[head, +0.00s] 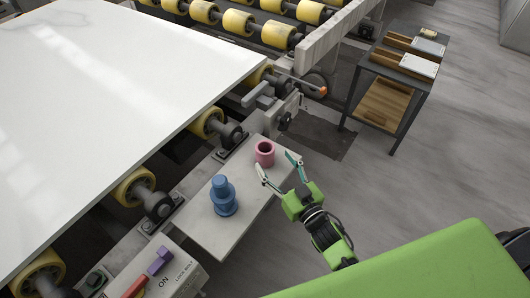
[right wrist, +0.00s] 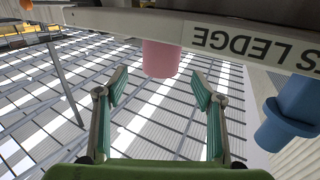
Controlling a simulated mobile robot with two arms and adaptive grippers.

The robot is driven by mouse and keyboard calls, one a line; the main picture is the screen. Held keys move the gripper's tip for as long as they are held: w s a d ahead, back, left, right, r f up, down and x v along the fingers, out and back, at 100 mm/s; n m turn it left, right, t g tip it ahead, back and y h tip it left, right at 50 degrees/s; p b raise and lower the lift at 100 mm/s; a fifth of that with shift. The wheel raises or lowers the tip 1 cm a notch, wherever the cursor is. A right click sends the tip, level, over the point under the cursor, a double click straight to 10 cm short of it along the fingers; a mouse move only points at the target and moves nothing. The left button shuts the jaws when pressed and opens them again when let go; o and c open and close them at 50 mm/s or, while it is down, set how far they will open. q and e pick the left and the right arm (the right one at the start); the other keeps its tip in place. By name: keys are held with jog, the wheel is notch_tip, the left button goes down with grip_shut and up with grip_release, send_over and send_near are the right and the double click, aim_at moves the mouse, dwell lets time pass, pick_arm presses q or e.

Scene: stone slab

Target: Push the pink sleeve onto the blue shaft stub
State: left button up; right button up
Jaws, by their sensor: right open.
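The pink sleeve (head: 265,156) stands upright on the grey ledge (head: 195,239), its dark bore facing up. The blue shaft stub (head: 222,196) stands on the same ledge, to the left of and nearer than the sleeve. My right gripper (head: 277,162) is open and empty at the ledge's right edge, its fingertips spread close to the sleeve. In the right wrist view the sleeve (right wrist: 160,58) sits just ahead of the gap between the fingers (right wrist: 160,82), and the stub (right wrist: 296,104) is at the right edge. Contact with the sleeve cannot be made out. My left gripper is out of view.
A large white slab (head: 110,80) lies on yellow rollers left of the ledge. A control box (head: 165,275) with red and purple levers is at the bottom. A dark shelf cart (head: 385,100) stands at the upper right. Open floor lies right of the ledge.

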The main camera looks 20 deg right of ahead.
jog(key=x, duration=0.6)
jog(key=shift+w, duration=0.25)
jog(key=c, duration=1.3)
